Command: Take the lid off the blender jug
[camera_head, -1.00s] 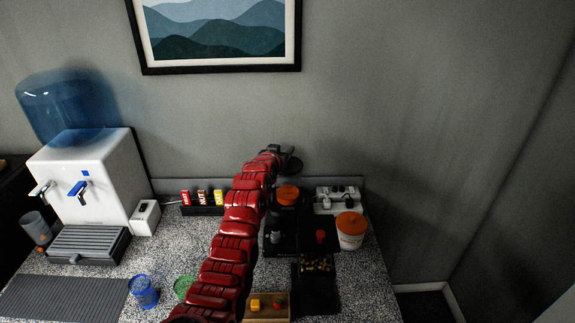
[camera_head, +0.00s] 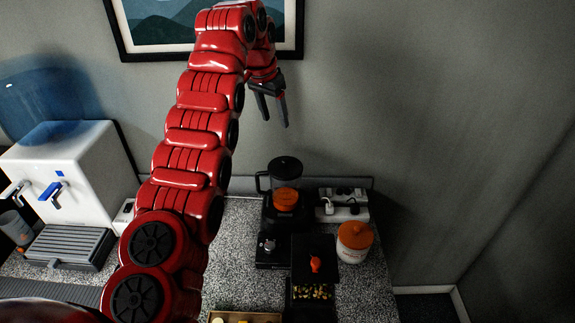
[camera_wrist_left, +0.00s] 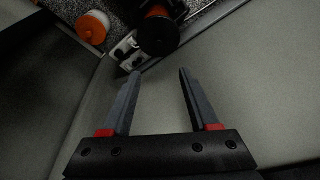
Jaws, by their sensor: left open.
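The blender (camera_head: 285,185) stands on the counter near the back wall, with a dark jug, a handle on its left and an orange part low in the jug. A dark round top, seemingly the lid (camera_head: 285,165), sits on the jug; it also shows as a black disc in the left wrist view (camera_wrist_left: 158,38). My left gripper (camera_head: 275,122) is high above the blender, in front of the wall, fingers pointing down. It is open and empty, its fingers apart in the left wrist view (camera_wrist_left: 160,74). My right gripper is not in view.
A power strip (camera_head: 342,204) and a white tub with an orange lid (camera_head: 354,242) stand right of the blender. A black container with mixed pieces (camera_head: 312,292) is in front. A water dispenser (camera_head: 65,170) stands at left. A framed picture (camera_head: 290,50) hangs behind my arm.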

